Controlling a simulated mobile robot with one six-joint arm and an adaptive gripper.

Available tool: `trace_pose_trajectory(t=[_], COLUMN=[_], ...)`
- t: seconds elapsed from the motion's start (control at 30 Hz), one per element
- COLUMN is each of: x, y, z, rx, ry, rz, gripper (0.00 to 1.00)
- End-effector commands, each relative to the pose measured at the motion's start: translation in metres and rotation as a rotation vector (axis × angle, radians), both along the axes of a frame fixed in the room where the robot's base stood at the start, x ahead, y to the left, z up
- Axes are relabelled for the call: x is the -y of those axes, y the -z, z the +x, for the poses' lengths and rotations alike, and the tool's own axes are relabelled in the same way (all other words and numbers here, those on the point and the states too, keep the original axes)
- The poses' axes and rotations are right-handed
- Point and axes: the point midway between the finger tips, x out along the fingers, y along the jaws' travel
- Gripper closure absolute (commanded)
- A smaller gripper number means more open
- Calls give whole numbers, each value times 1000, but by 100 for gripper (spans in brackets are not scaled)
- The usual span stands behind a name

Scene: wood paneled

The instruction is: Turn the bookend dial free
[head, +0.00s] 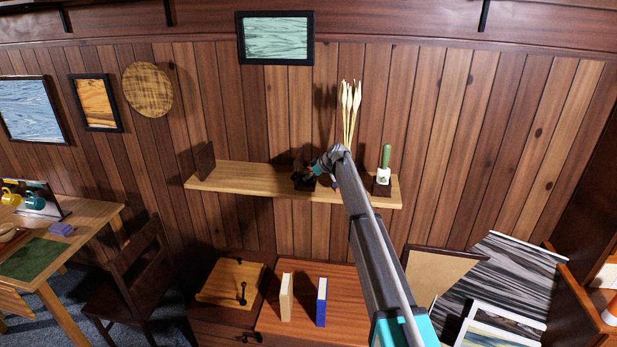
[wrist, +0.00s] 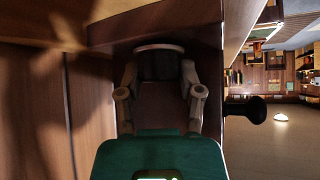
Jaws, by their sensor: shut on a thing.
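The bookend (head: 303,182) is a dark block on the wall shelf (head: 245,178), mostly hidden behind my gripper (head: 310,170) in the head view. In the wrist view, my gripper (wrist: 160,82) has a finger on each side of a dark round dial (wrist: 160,66) with a paler rim. The fingers are shut on it. The dark brown bookend body shows around the dial. A black knob (wrist: 246,110) sticks out at the right in the wrist view. The dial's markings, if any, are too dark to see.
A dark upright panel (head: 205,160) stands at the shelf's left end. Pale stems (head: 350,105) rise behind my arm, and a potted cactus (head: 384,165) stands at the right. Below, a cream book (head: 286,297) and a blue book (head: 321,302) stand on a cabinet. The shelf's left half is clear.

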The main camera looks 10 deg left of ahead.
Motion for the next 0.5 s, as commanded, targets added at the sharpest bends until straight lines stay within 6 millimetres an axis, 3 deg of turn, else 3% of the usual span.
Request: trace_pose_trajectory(t=[0.1, 0.5], x=[0, 0], y=[0, 0], z=[0, -1], rx=[0, 1], ry=[0, 64], rz=[0, -2], gripper=[100, 100])
